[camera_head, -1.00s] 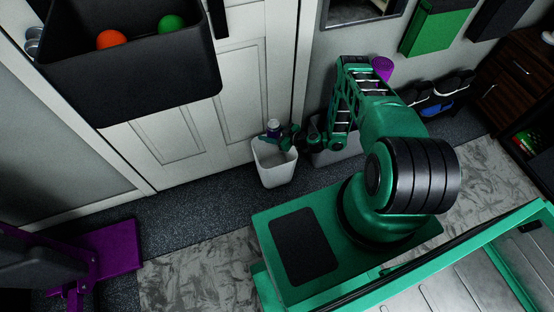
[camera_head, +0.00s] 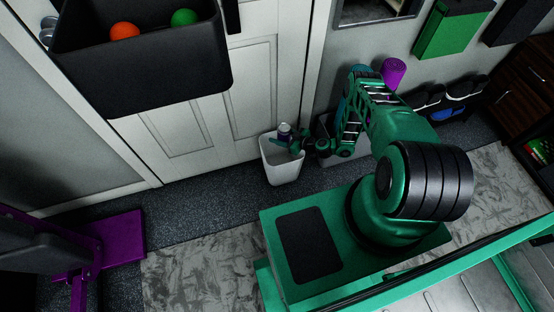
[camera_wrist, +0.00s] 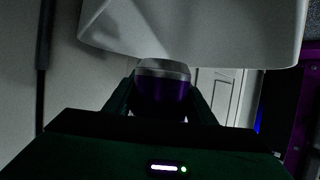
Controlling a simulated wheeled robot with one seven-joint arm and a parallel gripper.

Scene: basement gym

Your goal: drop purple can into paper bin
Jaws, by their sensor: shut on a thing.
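The purple can (camera_wrist: 160,92) with a silver end is between the fingers of my gripper (camera_wrist: 158,100) in the wrist view. In the head view the can (camera_head: 285,132) is small, with a pale top and a dark purple body. My gripper (camera_head: 287,140) is shut on it at the white paper bin (camera_head: 283,168), over the bin's upper rim. The bin stands upright on the floor by the door, its open top facing up. Its white wall also shows close to the can in the wrist view (camera_wrist: 200,35). The can's lower part is partly hidden by my gripper.
A second pale bin (camera_head: 335,150) stands to the right, partly behind my arm. A black box with an orange ball (camera_head: 125,31) and a green ball (camera_head: 184,18) hangs at the upper left. A purple bench (camera_head: 105,240) is at the lower left. Shoes (camera_head: 455,88) sit at the right wall.

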